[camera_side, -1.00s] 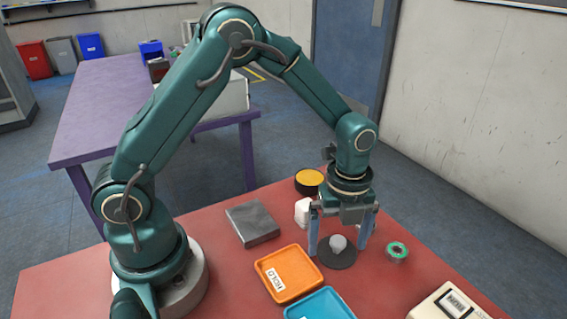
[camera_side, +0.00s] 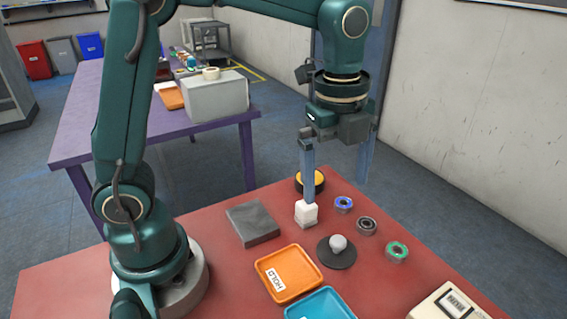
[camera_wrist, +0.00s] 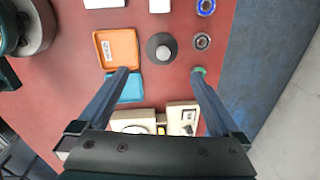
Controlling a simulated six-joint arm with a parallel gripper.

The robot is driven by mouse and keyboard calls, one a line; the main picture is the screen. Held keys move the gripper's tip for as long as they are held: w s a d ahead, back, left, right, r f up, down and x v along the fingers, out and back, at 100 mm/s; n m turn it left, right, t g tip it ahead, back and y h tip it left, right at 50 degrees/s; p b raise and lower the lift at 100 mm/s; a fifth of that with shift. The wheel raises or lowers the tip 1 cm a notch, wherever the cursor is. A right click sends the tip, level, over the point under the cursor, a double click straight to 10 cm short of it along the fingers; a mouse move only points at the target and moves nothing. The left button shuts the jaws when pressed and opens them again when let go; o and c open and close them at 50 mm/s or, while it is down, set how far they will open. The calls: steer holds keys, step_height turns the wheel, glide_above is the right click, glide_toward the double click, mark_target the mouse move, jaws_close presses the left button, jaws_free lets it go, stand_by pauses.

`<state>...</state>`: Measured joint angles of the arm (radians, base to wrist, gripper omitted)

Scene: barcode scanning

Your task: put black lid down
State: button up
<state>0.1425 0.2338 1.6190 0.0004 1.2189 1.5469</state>
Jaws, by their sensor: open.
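The black lid (camera_side: 327,255) is a flat dark disc with a light grey knob (camera_side: 338,243) on top. It lies on the red table, right of the orange tray, and also shows in the wrist view (camera_wrist: 152,51). My gripper (camera_side: 336,190) is open and empty, raised above the table behind the lid in the side view. In the wrist view my two fingers (camera_wrist: 160,72) are wide apart, with the lid showing beyond and between them. Nothing touches the lid.
The orange HOLD tray (camera_side: 289,287) and blue tray (camera_side: 321,305) are left of the lid. A white block (camera_side: 306,214), yellow-topped black tin (camera_side: 310,183), grey slab (camera_side: 252,223) and blue, dark and green-ringed (camera_side: 397,252) round pieces surround it. A scanner-like box (camera_side: 447,304) is front right.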

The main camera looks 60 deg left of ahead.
steer(key=s+a+n+t, duration=0.2)
steer(key=s+n, duration=0.3)
steer(key=n, duration=0.4)
steer(key=s+a+r+n+t, duration=0.1)
steer(key=s+a+n+t, duration=0.1)
steer(key=s+n, duration=0.4)
steer(key=n, duration=0.4)
steer(key=shift+s+t, duration=0.3)
steer(key=shift+t, duration=0.1)
